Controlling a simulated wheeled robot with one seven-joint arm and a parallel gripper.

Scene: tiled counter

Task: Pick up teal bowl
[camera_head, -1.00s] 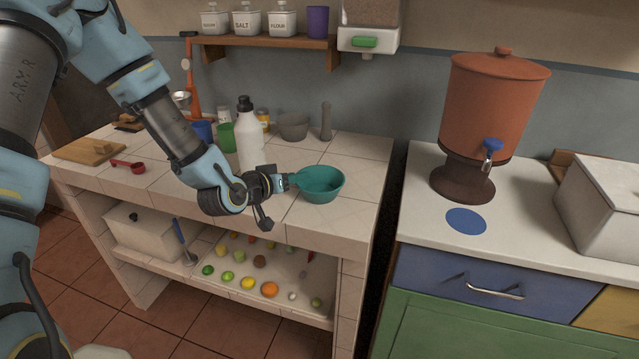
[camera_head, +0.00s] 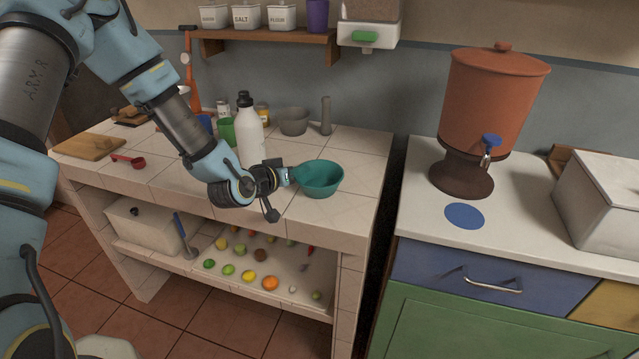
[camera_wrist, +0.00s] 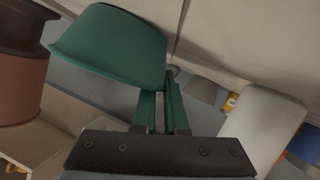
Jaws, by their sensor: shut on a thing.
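The teal bowl (camera_head: 321,181) is at the right front part of the tiled counter (camera_head: 345,212) in the head view. My gripper (camera_head: 297,175) comes in from the left and is shut on the bowl's left rim. In the wrist view the bowl (camera_wrist: 112,45) appears tilted in the frame, just beyond the gripper's fingers (camera_wrist: 164,105). The bowl looks about level in the head view. I cannot tell whether its base touches the tiles.
A white bottle (camera_head: 250,130) stands behind my gripper. A grey bowl (camera_head: 293,122) and a grey pestle-like object (camera_head: 326,116) are farther back. A clay dispenser (camera_head: 492,110) stands on the right counter beside a blue disc (camera_head: 464,216). A gap separates the counters.

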